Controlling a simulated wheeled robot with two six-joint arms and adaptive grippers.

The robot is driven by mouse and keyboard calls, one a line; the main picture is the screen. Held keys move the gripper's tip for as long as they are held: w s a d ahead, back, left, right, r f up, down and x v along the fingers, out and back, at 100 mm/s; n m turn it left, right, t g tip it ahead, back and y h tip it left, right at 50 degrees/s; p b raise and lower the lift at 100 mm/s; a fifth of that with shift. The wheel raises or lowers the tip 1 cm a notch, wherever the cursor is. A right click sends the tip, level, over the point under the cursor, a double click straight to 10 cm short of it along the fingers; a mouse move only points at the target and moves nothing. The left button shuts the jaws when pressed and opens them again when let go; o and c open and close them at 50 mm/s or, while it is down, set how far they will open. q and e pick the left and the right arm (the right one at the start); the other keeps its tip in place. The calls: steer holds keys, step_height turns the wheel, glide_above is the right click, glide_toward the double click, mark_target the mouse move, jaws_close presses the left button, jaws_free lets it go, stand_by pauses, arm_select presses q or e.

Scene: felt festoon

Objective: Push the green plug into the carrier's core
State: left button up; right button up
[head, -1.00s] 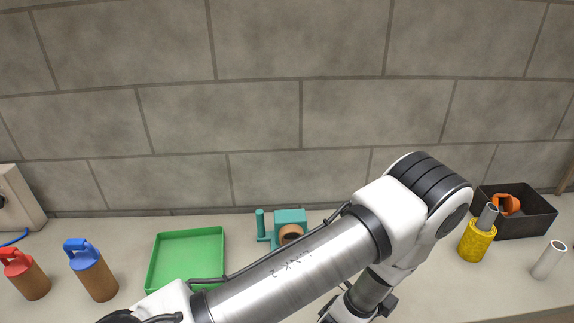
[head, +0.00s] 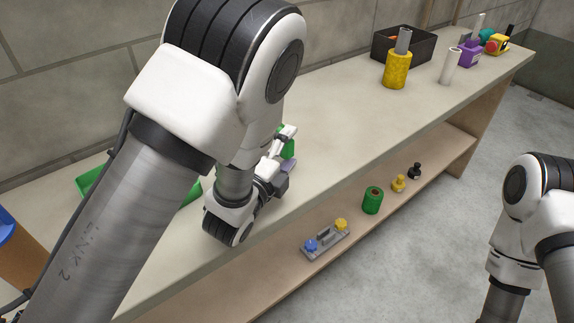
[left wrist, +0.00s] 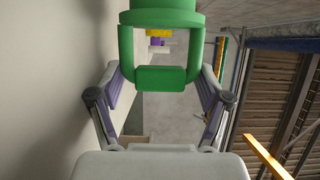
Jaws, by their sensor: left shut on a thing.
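The green plug (head: 289,147) shows in part in the head view, above the bench near its front edge. In the left wrist view the green plug (left wrist: 160,14) has a round body and a loop handle with a crossbar. My left gripper (head: 284,164) is shut on this handle; its fingers (left wrist: 160,76) are on both sides of it. I cannot make out a carrier beneath or beside the plug. My arm hides much of the bench there. My right arm is at the right edge of the head view, its gripper out of view.
A green tray (head: 88,180) is partly behind my left arm. A yellow cylinder (head: 397,72), a white cylinder (head: 450,66) and a dark bin (head: 420,42) stand farther along the bench. The lower shelf holds a green cylinder (head: 372,200) and a grey holder (head: 318,247).

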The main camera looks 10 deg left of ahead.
arm_select(q)
steer(key=shift+d+r, duration=0.1)
steer(key=shift+r, duration=0.15)
steer(key=shift+w, duration=0.1)
steer(key=shift+w+a, duration=0.15)
steer(key=shift+a, duration=0.1)
steer(key=shift+w+a+f, duration=0.1)
steer(key=shift+w+a, duration=0.65)
steer(key=shift+a, duration=0.3)
steer(key=shift+w+a, duration=0.75)
steer(key=shift+a, duration=0.3)
steer(key=shift+b, duration=0.5)
steer(key=shift+w+a, duration=0.5)
steer(key=shift+a, duration=0.25)
steer(key=shift+w+a, duration=0.5)
steer(key=shift+a, duration=0.2)
steer(key=o, duration=1.1)
steer(key=shift+o, duration=0.2)
